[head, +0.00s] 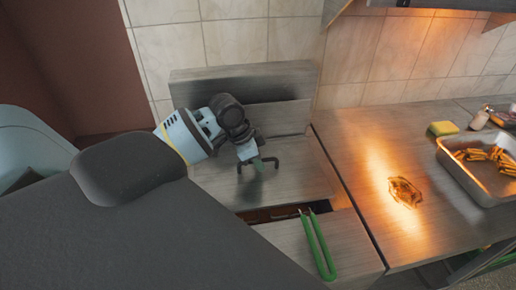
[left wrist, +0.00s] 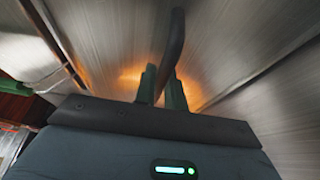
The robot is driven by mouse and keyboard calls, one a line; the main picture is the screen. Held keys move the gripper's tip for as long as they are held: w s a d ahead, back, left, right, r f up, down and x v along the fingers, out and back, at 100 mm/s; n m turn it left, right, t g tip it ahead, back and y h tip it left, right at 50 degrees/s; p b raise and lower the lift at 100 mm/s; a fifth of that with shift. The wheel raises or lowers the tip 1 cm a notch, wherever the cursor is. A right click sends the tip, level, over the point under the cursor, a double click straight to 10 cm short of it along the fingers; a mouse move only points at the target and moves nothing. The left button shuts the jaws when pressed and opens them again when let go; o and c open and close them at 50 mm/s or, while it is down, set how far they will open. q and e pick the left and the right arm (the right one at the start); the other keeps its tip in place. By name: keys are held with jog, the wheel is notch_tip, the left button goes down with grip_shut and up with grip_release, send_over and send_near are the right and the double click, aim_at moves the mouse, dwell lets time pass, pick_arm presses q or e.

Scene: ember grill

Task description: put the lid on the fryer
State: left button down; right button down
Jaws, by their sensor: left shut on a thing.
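The fryer lid (head: 305,178) is a flat steel plate with a dark bar handle (head: 273,161). It lies over much of the fryer, and a dark strip of the fryer opening (head: 268,214) shows along its front edge. I cannot tell whether the lid rests on the rim or is slightly raised. My left gripper (head: 257,165) reaches down from the left and is shut on the handle. In the left wrist view the green fingertips (left wrist: 162,88) close around the handle bar (left wrist: 176,45). My right gripper is not in view.
A green-handled tool (head: 318,247) lies at the fryer's front edge, reaching the opening. A steel counter (head: 365,165) on the right has a brown stain or scrap (head: 404,192), a yellow-green sponge (head: 443,128) and a metal tray (head: 475,187) of fries. A steel backsplash (head: 290,78) stands behind.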

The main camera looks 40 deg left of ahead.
pick_arm(q)
jog(key=shift+f, duration=0.25)
jog(key=c, duration=1.4)
grip_release()
jog(key=shift+f, duration=0.1)
jog(key=shift+v, duration=4)
